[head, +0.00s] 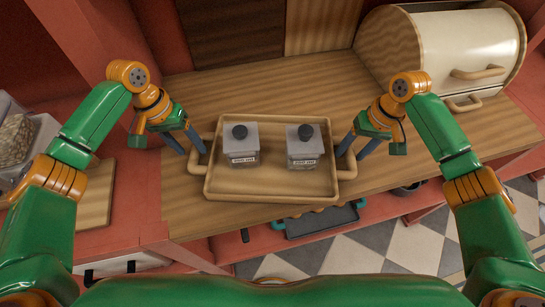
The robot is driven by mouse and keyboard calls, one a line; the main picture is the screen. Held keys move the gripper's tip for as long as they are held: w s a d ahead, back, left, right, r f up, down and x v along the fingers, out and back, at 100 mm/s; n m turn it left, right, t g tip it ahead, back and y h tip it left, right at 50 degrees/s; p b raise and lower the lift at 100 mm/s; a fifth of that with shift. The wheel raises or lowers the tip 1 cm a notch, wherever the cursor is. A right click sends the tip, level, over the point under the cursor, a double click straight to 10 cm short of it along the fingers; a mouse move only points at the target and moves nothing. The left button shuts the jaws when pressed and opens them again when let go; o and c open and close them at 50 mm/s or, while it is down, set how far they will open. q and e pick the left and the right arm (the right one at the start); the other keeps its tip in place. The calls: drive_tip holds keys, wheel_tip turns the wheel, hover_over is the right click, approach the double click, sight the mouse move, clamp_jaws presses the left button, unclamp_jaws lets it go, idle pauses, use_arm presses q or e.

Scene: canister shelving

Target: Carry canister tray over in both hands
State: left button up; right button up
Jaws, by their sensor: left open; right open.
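A tan tray (270,192) with a raised rim and a handle at each end lies on the wooden counter. Two square clear canisters with dark round knobs stand upright in it, a left canister (241,152) and a right canister (304,153). My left gripper (196,154) is open at the tray's left handle (193,165). My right gripper (346,155) is open at the right handle (350,166). Whether the fingers touch the handles, I cannot tell.
A cream bread box (470,45) stands at the back right of the counter (270,85). Boards lean against the back wall. Containers (18,140) and a cutting board (97,200) are at the left. A dark tray with teal ends (320,222) sits below the counter's front edge.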

drive_tip(key=shift+r, duration=0.4)
use_arm(q)
wheel_tip(320, 180, up, 10)
drive_tip(key=a, duration=0.2)
use_arm(e)
wheel_tip(320, 180, up, 11)
drive_tip(key=d, duration=0.2)
drive_tip(key=shift+d, duration=0.15)
use_arm(q)
drive_tip(key=shift+f, duration=0.1)
use_arm(e)
drive_tip(key=shift+s, duration=0.1)
